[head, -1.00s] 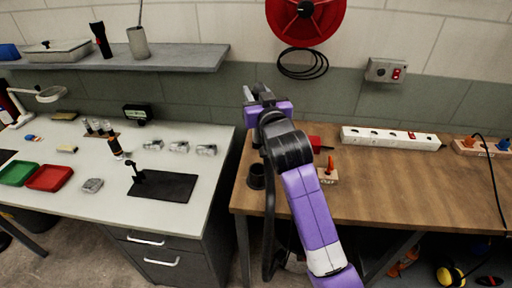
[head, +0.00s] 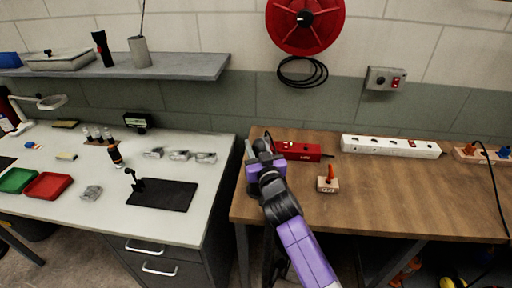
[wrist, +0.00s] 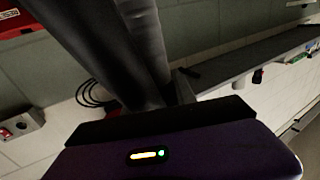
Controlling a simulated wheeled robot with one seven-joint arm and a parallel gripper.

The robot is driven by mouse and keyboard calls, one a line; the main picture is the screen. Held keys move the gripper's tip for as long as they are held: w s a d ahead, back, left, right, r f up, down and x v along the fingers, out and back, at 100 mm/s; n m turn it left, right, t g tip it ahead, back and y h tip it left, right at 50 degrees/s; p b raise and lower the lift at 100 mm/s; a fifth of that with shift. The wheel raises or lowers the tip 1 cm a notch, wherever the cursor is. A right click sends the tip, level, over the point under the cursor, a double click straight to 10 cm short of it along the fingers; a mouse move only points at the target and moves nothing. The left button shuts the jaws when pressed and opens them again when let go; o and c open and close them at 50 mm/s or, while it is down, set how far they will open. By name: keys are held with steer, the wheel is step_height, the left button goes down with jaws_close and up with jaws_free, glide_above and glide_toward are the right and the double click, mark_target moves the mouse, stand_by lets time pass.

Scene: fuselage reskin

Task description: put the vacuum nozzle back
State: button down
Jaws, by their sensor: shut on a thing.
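My gripper (head: 259,154) is over the left end of the wooden bench (head: 400,190) in the head view. It is shut on the vacuum nozzle, a dark tube (wrist: 115,45) that fills the upper left of the wrist view. In the head view the nozzle is mostly hidden by my purple and black wrist. The round black holder at the bench's left edge is hidden behind my gripper and arm now. I cannot tell whether the nozzle touches the holder or is inside it.
A red box (head: 301,151) stands just right of my gripper. The grey bench (head: 65,200) is to the left, across a narrow gap.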

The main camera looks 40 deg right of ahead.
steer(key=shift+f, duration=0.15)
steer(key=c, duration=1)
jaws_free()
steer(key=shift+r, duration=0.25)
steer(key=shift+b+v, duration=1.3)
steer(key=shift+v, duration=4.7)
